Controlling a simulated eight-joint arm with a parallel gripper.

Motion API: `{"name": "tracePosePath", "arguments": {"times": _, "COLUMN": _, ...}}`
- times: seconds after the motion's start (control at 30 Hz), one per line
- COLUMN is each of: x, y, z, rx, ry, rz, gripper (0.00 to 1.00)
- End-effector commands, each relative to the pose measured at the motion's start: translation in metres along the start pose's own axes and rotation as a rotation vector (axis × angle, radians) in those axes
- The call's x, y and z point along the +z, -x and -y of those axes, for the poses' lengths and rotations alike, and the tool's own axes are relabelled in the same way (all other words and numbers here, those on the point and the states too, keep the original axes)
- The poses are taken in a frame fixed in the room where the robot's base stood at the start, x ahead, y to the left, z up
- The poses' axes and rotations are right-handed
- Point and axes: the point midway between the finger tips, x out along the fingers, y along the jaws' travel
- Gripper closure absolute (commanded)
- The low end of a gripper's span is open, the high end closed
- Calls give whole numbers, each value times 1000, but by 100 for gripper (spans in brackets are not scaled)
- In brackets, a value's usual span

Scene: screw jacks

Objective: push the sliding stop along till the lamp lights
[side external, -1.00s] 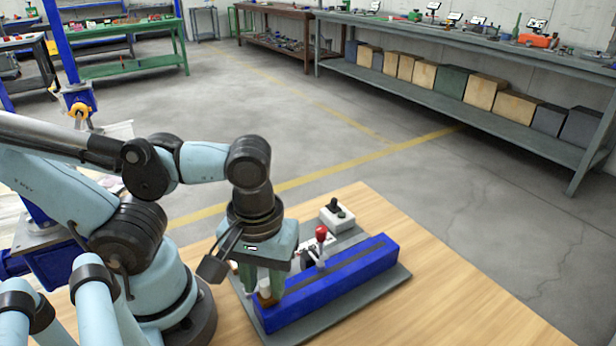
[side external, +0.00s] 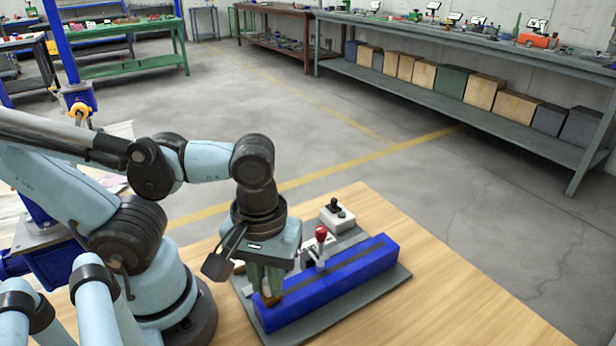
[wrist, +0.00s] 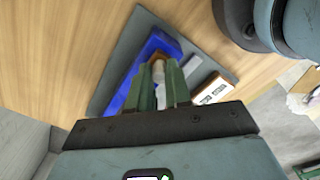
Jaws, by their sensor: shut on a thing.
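The blue rail (side external: 340,281) with a dark slot along its top lies on a grey base plate (side external: 392,289). A small brownish piece (side external: 268,299), which looks like the sliding stop, sits at the rail's near-left end. My gripper (side external: 267,287) points down there, its green fingers shut on this piece. In the wrist view the gripper (wrist: 160,75) has the tan-brown stop (wrist: 158,69) between its fingertips, partly hidden by them. A red ball (side external: 321,232) on a post stands behind the rail's middle. I cannot tell whether it is the lamp, or see any lamp lit.
A grey box with a black knob (side external: 336,212) stands on the plate's far side. A white marked panel (wrist: 213,91) lies beside the rail in the wrist view. The wooden table (side external: 440,310) is clear to the right of the plate.

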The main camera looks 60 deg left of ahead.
Motion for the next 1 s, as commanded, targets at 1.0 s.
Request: {"name": "tracePosePath", "arguments": {"times": 1.0, "x": -51, "y": 1, "z": -51, "rx": 1, "ry": 0, "rz": 0, "gripper": 100}}
